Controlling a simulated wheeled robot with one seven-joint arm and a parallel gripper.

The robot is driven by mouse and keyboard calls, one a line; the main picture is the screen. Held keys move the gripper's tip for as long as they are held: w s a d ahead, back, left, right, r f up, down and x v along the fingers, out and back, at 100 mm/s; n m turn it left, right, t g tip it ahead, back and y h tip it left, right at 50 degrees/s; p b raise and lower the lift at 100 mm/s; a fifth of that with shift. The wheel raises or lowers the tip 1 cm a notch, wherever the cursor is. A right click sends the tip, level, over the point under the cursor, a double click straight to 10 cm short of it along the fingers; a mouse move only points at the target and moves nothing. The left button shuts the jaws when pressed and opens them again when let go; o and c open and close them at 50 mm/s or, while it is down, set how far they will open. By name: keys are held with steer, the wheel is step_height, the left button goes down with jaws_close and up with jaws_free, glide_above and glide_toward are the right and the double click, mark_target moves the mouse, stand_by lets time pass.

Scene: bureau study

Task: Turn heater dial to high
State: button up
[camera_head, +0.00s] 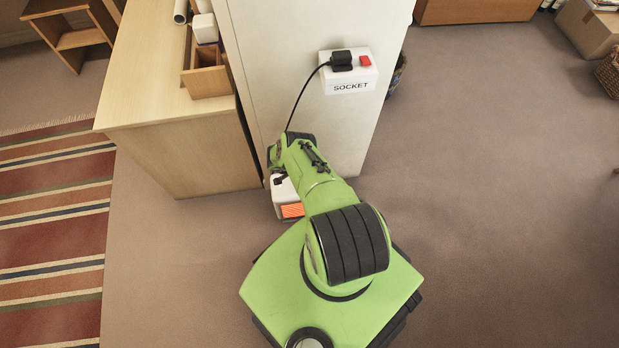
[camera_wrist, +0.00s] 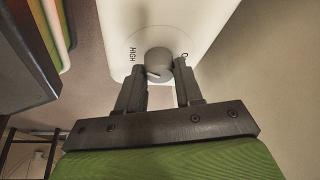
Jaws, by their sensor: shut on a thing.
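The heater (camera_head: 283,193) is a white box with an orange grille, low beside the wall end in the head view and partly hidden by my arm. Its white top (camera_wrist: 205,22) fills the upper middle of the wrist view. The grey round dial (camera_wrist: 158,61) sits on it, with the word HIGH printed to its left and another mark to its right. A light pointer line on the dial shows at its lower left. My gripper (camera_wrist: 160,72) is shut on the dial, one finger at each side. In the head view my arm hides the dial and fingers.
A white socket box (camera_head: 350,72) labelled SOCKET, with a black plug and red switch, is on the white wall end. A black cord runs down from it behind my arm. A wooden desk (camera_head: 150,95) stands close on the left. The floor at right is clear.

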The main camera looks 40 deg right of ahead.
steer(key=shift+w+m+g, duration=0.1)
steer(key=shift+m+g, duration=0.6)
steer(key=shift+m, duration=1.1)
steer(key=shift+y, duration=0.4)
steer(key=o, duration=1)
steer(key=shift+o, duration=0.2)
steer(key=p+v, duration=0.7)
steer(key=v, duration=0.8)
steer(key=shift+a+r, duration=0.2)
steer(key=shift+r, duration=0.15)
